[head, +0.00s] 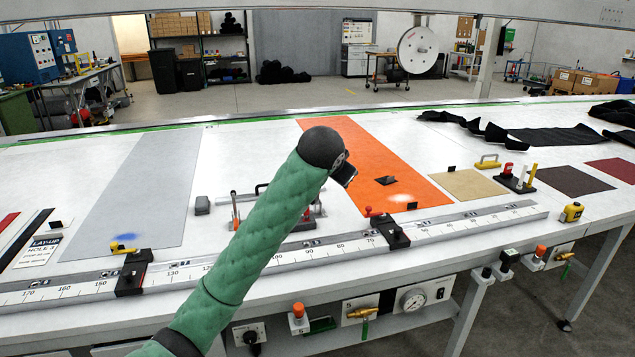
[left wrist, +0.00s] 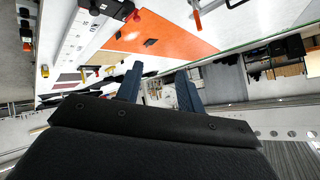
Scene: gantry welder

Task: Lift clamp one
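A long steel ruler (head: 305,253) lies along the front of the white table. Two black clamp blocks sit on it: one with a yellow lever (head: 134,272) at the left, one with a red knob (head: 390,232) right of centre. I cannot tell which is clamp one. My green left arm crosses the middle, and its gripper (head: 344,173) hangs over the orange sheet, largely hidden behind the black wrist. In the left wrist view, the two fingers (left wrist: 160,80) are apart with nothing between them. A black block (left wrist: 115,8) on the ruler shows at the top. My right gripper is not in view.
An orange sheet (head: 350,150) and a grey sheet (head: 140,190) lie flat on the table. Toggle hardware with a red-tipped lever (head: 235,210) stands behind the ruler. A tan pad (head: 460,184) and a yellow tape measure (head: 571,212) are at the right.

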